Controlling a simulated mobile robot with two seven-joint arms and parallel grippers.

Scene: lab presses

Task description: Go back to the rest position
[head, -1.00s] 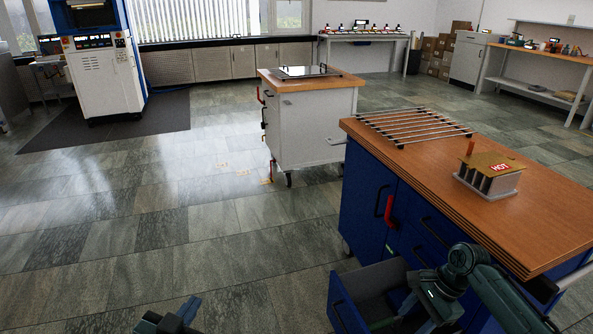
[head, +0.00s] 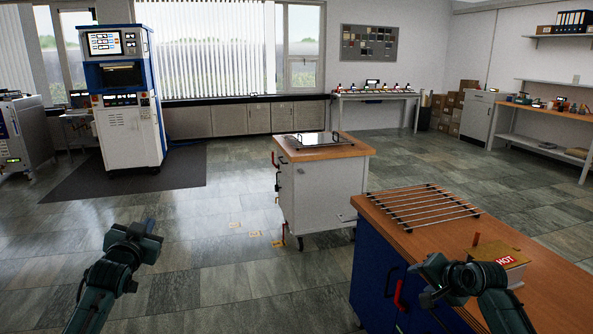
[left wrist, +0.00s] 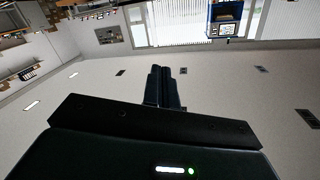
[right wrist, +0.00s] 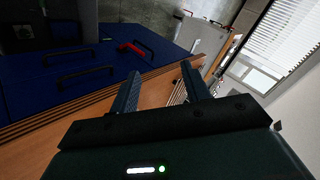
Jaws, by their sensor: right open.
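My left gripper (head: 147,230) is raised over open floor at the lower left of the head view. In the left wrist view its two fingers (left wrist: 161,72) lie together with nothing between them. My right gripper (head: 424,283) is in front of the wood-topped blue cabinet (head: 372,262), near its left edge in the head view. In the right wrist view its fingers (right wrist: 160,72) are spread and empty, with the blue drawer fronts (right wrist: 65,75) and the wooden edge behind them.
A metal rack (head: 425,207) and a block marked HOT (head: 500,260) sit on the blue cabinet's top; my right arm partly covers the block. A white wheeled cabinet (head: 318,195) stands mid-room. A tall press machine (head: 125,125) is at the back left.

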